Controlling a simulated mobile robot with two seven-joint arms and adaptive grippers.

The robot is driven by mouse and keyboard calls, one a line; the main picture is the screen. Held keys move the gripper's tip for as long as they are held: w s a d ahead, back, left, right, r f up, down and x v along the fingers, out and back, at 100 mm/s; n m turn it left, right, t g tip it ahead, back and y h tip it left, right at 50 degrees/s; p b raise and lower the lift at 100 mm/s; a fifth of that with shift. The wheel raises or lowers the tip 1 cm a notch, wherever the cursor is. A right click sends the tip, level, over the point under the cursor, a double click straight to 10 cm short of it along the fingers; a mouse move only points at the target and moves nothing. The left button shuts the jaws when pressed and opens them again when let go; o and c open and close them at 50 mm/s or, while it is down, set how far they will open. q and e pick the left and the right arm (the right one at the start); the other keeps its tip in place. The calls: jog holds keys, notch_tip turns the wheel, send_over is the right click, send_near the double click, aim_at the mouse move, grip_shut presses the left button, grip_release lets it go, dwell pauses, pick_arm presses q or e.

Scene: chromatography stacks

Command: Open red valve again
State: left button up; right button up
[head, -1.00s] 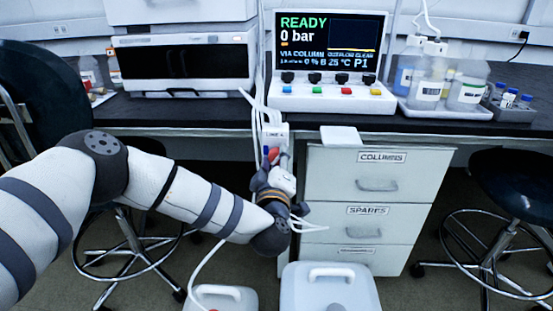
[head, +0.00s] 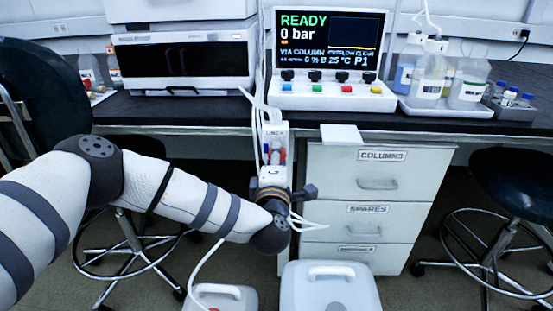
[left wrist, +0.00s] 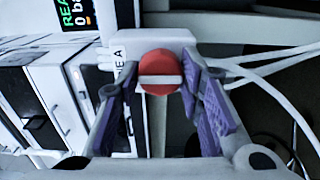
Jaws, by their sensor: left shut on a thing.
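The red valve (left wrist: 159,62) is a round red knob with a pale bar across its face, on a white block labelled as a line A fitting (left wrist: 178,38). The block also shows in the head view (head: 273,131), below the bench edge. My left gripper (left wrist: 159,82) has its purple-padded fingers on both sides of the knob and is shut on it. In the head view my left gripper (head: 274,157) covers much of the valve, so the knob's exact angle is hard to read there. My right gripper is not in view.
The instrument screen (head: 330,42) reads READY and 0 bar. A white drawer unit (head: 375,185) stands right of the valve. White tubes (head: 305,223) hang beside my wrist, and white containers (head: 330,290) stand on the floor below. Stools flank both sides.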

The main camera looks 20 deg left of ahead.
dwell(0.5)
pick_arm(q)
jog(key=o, duration=1.2)
jog(key=shift+s, duration=0.1)
jog(key=v, duration=1.2)
